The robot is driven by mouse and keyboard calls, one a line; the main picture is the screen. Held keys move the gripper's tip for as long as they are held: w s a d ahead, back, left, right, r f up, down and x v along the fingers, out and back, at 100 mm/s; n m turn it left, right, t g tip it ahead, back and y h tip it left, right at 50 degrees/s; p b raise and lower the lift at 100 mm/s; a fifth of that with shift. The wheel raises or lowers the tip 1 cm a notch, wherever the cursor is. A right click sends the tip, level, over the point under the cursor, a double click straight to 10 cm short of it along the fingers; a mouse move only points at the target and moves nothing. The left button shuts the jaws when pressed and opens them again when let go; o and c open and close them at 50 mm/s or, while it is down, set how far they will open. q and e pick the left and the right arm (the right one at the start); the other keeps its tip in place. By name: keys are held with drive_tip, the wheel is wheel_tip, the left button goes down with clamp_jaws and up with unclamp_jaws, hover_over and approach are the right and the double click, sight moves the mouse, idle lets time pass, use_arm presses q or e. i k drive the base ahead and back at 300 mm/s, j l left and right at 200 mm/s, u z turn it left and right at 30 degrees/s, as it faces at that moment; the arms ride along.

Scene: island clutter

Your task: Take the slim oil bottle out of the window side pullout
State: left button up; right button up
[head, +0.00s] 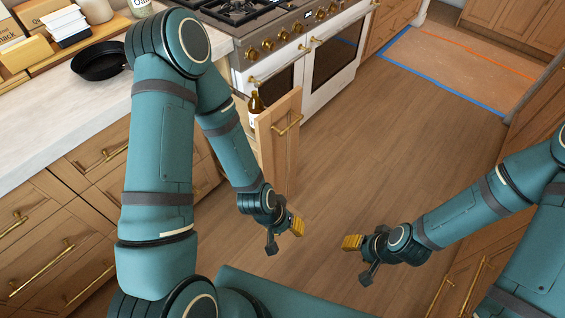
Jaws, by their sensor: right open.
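The slim oil bottle (256,103), dark amber with a pale label, stands upright in the window side pullout (281,145). The pullout is drawn out beside the stove, its wooden front with a brass handle facing me. Only the bottle's upper part shows; the front panel hides the rest. My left gripper (284,237) is open and empty, below the pullout front in the picture and apart from it. My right gripper (358,260) is open and empty over the floor, farther right and apart from the pullout.
A white stove (300,60) with brass knobs stands behind the pullout. The counter (45,130) at left holds a black pan (99,61) and several boxes. A blue-taped mat (460,70) lies on the floor at upper right. Wooden floor (385,160) right of the pullout is clear.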

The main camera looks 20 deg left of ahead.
sight(255, 105)
drive_tip(key=u, duration=0.55)
drive_tip(key=i+l+u, duration=0.1)
drive_tip(key=u, duration=0.3)
drive_tip(key=i+l+u, duration=0.1)
drive_tip(key=l+u, duration=0.35)
drive_tip(key=u, duration=0.3)
drive_tip(key=i+l+u, duration=0.1)
drive_tip(key=l+u, duration=0.15)
drive_tip(key=l, duration=0.2)
drive_tip(key=l+u, duration=0.2)
drive_tip(key=l, duration=0.3)
drive_tip(key=l+u, duration=0.1)
drive_tip(key=l, duration=1.05)
drive_tip(key=i, duration=0.05)
